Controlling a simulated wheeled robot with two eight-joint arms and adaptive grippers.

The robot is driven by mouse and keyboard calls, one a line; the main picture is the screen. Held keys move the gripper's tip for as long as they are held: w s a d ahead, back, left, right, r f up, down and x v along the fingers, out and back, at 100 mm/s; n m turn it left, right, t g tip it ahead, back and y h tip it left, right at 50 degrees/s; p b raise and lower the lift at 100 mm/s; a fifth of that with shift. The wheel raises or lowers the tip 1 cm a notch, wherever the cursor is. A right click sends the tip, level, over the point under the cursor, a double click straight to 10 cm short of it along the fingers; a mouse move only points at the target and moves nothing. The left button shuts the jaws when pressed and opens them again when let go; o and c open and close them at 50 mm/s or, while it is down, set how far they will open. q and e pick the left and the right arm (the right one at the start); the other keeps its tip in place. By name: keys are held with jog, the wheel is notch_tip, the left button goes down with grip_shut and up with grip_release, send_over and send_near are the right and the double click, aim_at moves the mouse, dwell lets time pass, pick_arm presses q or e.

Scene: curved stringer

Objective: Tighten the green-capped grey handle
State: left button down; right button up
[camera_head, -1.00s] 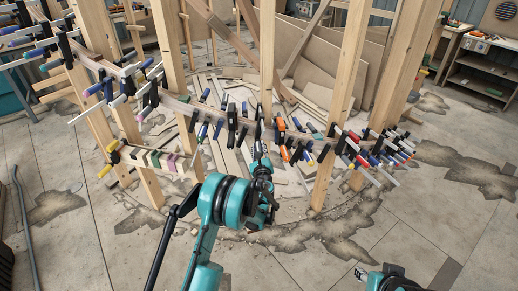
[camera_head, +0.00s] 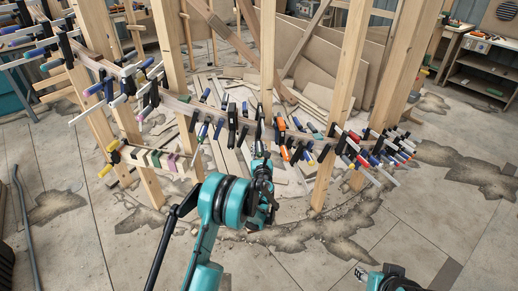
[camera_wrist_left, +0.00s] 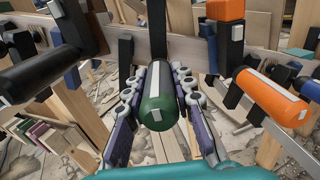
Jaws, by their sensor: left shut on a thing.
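In the left wrist view, a dark green clamp handle (camera_wrist_left: 157,104) with a pale grey strip and a pale end tab points toward the camera. It sits between the two fingers of my left gripper (camera_wrist_left: 158,88), which is shut on it with pads on both sides. A black clamp body (camera_wrist_left: 157,30) stands behind it. In the head view, my left gripper (camera_head: 260,150) is at the middle of the curved stringer, and the handle is too small and covered to make out. My right gripper (camera_head: 364,273) is at the bottom right, away from the clamps; its jaws are unclear.
An orange handle (camera_wrist_left: 272,96) is close on the right and a black handle (camera_wrist_left: 42,75) on the left. Many clamps line the curved wooden stringer (camera_head: 180,108) between upright posts (camera_head: 345,85). The floor (camera_head: 420,225) at front right is clear.

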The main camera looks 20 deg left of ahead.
pick_arm(q)
jog(key=c, duration=1.3)
grip_release()
jog(key=shift+f, duration=0.1)
jog(key=v, duration=1.2)
jog(key=shift+d, duration=0.1)
